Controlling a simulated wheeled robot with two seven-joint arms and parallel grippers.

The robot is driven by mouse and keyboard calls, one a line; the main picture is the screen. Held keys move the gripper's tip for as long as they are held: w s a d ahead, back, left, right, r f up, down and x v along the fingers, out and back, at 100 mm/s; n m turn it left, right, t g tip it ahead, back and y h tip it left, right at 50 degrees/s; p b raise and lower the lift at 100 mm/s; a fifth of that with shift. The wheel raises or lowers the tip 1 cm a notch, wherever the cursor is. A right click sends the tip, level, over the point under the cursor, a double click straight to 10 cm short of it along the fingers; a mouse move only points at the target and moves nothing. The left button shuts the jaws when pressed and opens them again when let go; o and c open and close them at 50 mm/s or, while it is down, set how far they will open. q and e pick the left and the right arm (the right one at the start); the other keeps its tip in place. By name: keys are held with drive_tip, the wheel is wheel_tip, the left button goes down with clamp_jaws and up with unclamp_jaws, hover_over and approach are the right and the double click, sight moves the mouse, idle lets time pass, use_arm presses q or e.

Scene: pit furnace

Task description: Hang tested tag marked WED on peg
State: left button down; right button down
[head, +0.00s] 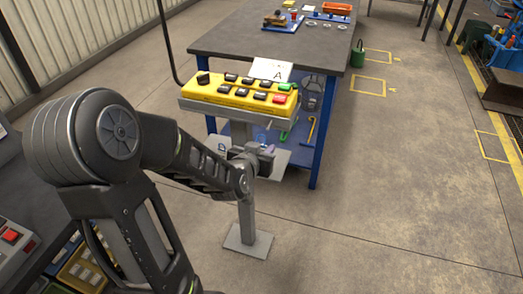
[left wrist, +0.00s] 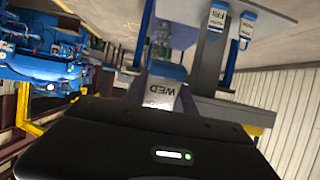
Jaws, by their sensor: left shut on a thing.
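My left gripper (head: 264,158) is at the grey stand below the yellow control box, and its fingers are small and partly hidden in the head view. In the left wrist view it (left wrist: 165,82) is shut on the WED tag (left wrist: 163,95), a white tag with a blue top, whose lettering appears upside down. A FRI tag (left wrist: 217,18) and another blue-and-white tag (left wrist: 247,25) show apart from it at the upper right. I cannot make out a free peg clearly. My right gripper is not in view.
The yellow control box (head: 238,92) with several buttons stands on a grey post (head: 247,220), close above my left gripper. A workbench (head: 275,42) with blue legs is behind it. A grey plate (head: 276,170) sits around the post.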

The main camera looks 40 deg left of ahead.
use_arm(q)
drive_tip(key=w+a+f, duration=0.1)
drive_tip(key=w+a, duration=0.1)
drive_tip(key=w, duration=0.4)
drive_tip(key=shift+w+a+b, duration=0.15)
drive_tip(key=shift+w+b, duration=0.2)
idle(0.4)
idle(0.6)
drive_tip(key=c, duration=0.9)
unclamp_jaws()
drive_tip(key=shift+c, duration=0.2)
drive_tip(key=shift+s, duration=0.1)
drive_tip(key=v, duration=0.7)
drive_tip(key=shift+s, duration=0.25)
